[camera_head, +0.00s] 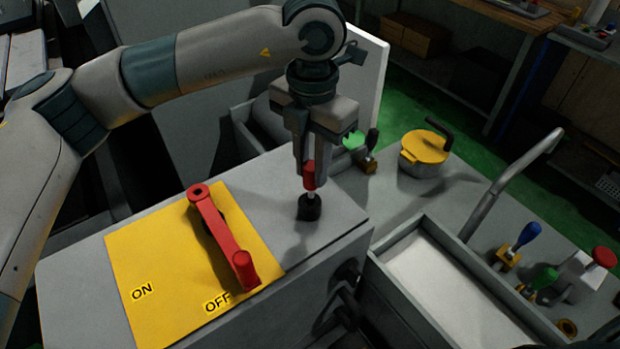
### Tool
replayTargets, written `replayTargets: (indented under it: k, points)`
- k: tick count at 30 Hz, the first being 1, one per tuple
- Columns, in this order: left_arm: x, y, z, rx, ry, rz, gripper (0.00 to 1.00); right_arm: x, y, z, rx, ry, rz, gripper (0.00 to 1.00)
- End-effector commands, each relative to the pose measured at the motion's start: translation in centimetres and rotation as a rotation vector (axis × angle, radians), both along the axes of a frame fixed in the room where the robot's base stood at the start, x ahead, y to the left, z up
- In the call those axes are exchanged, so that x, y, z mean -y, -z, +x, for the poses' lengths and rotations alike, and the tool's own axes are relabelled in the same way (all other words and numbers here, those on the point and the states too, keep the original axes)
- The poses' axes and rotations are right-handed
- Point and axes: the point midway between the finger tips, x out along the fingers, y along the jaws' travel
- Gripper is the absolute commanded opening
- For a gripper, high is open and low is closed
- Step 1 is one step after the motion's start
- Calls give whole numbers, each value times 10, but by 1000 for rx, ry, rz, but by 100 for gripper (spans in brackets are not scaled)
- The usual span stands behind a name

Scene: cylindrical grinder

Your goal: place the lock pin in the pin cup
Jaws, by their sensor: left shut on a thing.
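The lock pin (309,178) has a red grip and a thin pale shaft, and it hangs upright in my left gripper (308,168). My left gripper points down and is shut on the red grip. The pin cup (310,208) is a small black round piece on top of the grey cabinet, directly below the pin. The pale shaft meets the top of the cup in the picture; I cannot tell how deep its tip sits. My right gripper is not in view.
A yellow ON/OFF plate (150,265) with a red lever (222,240) lies left of the cup, the lever's end near OFF. A yellow lidded pot (425,148), a curved grey pipe (510,185) and a white-bottomed tray (455,290) are to the right.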

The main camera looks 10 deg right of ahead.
Motion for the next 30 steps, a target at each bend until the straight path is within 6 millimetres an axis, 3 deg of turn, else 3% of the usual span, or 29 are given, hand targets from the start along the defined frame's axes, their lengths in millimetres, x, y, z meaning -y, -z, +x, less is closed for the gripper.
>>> replayTargets:
  k: [13, 22, 30]
  points:
    - [-3, 4, 2, 0, 0, -1, 0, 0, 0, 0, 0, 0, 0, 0]
    - [-3, 37, 2, -2, 0, 0, 0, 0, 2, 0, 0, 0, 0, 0]
    - [-3, 42, 3, 1, 0, -1, 0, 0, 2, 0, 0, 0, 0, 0]
